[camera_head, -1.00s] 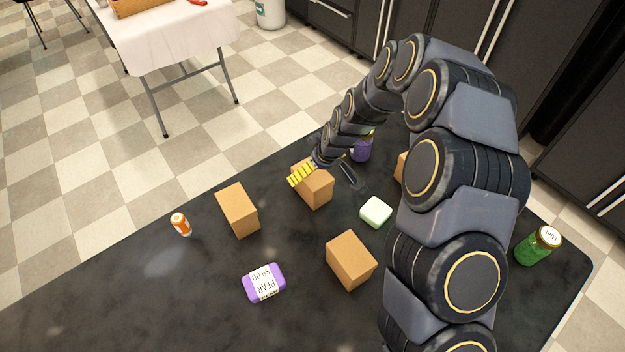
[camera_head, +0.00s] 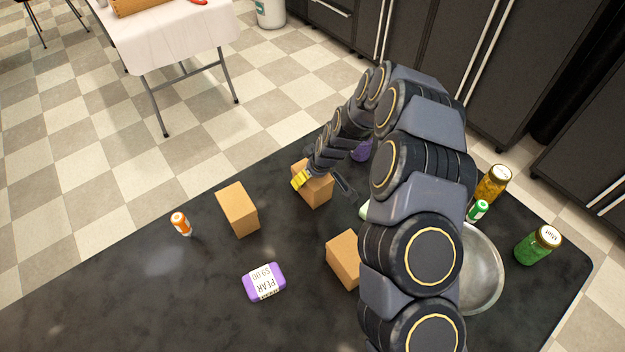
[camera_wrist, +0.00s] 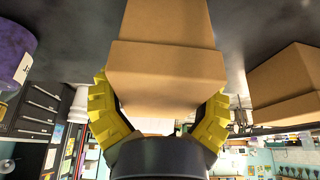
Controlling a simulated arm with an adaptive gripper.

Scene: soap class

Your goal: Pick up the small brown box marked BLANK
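Three plain brown boxes show on the dark table: a left one (camera_head: 238,210), a back one (camera_head: 318,190) and a front one (camera_head: 342,260). No BLANK marking can be read on any. My gripper (camera_head: 323,184) is at the back box, one yellow finger at its left and the other finger at its right. In the wrist view that box (camera_wrist: 167,70) stands between the yellow fingers of my gripper (camera_wrist: 160,120), which are spread apart. Firm contact on both sides does not show. Another brown box (camera_wrist: 285,90) is at the right there.
A metal bowl (camera_head: 484,270), a green Mint jar (camera_head: 537,245), an amber jar (camera_head: 491,185) and a small green bottle (camera_head: 478,211) are at right. My arm covers part of the table.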

